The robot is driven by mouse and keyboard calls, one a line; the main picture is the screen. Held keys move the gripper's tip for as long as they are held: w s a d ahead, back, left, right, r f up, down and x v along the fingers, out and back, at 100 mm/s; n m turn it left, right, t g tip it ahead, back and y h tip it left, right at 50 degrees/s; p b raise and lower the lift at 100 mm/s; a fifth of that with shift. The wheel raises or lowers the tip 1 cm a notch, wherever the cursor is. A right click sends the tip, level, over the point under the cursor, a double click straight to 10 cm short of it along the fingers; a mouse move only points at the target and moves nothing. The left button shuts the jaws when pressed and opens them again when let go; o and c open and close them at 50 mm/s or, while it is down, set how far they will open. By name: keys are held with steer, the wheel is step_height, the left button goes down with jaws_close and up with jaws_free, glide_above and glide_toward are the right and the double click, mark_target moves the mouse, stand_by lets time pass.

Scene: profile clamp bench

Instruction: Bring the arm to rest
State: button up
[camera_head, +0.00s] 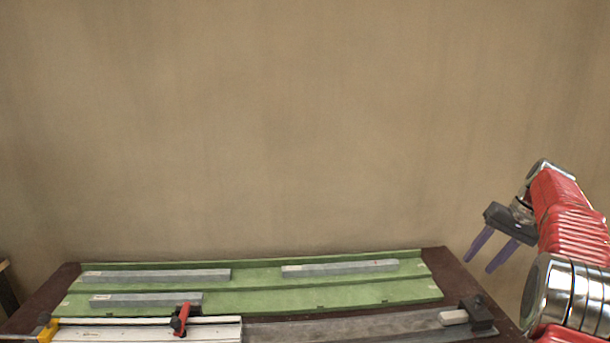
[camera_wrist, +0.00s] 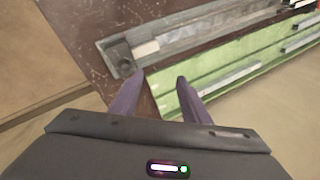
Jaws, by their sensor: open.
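My gripper (camera_head: 488,256) is at the right in the head view, raised near the bench's right edge. Its two purple fingers point down and are apart, with nothing between them. In the wrist view the open fingers (camera_wrist: 158,88) show over the dark bench top and the end of the green tray. My red and chrome arm reaches in from the right edge of the head view.
The dark bench (camera_head: 447,266) bears a green tray (camera_head: 255,277) with several grey bars (camera_head: 340,268). In front are a white rail (camera_head: 215,331) with a red clamp (camera_head: 181,319), a yellow piece (camera_head: 48,330), and a grey rail (camera_head: 350,327) with a dark block (camera_head: 479,314).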

steer(key=s+a+r+n+h, duration=0.1)
steer(key=s+a+r, duration=0.25)
steer(key=a, duration=0.35)
steer(key=s+a+r+h, duration=0.1)
steer(key=s+a+r, duration=0.25)
steer(key=a, duration=0.35)
steer(key=s+a+r+n, duration=0.1)
steer(key=s+a+r, duration=0.1)
steer(key=s+a, duration=0.35)
steer(key=s+a+f+n+t, duration=0.1)
steer(key=s+a+f, duration=0.3)
steer(key=s+a, duration=0.3)
steer(key=s+a+f+n+t+h, duration=0.1)
steer(key=s+a+f, duration=0.4)
steer(key=s, duration=0.8)
steer(key=shift+a+t+h, duration=0.3)
steer(key=shift+a+t, duration=0.4)
steer(key=shift+a, duration=0.25)
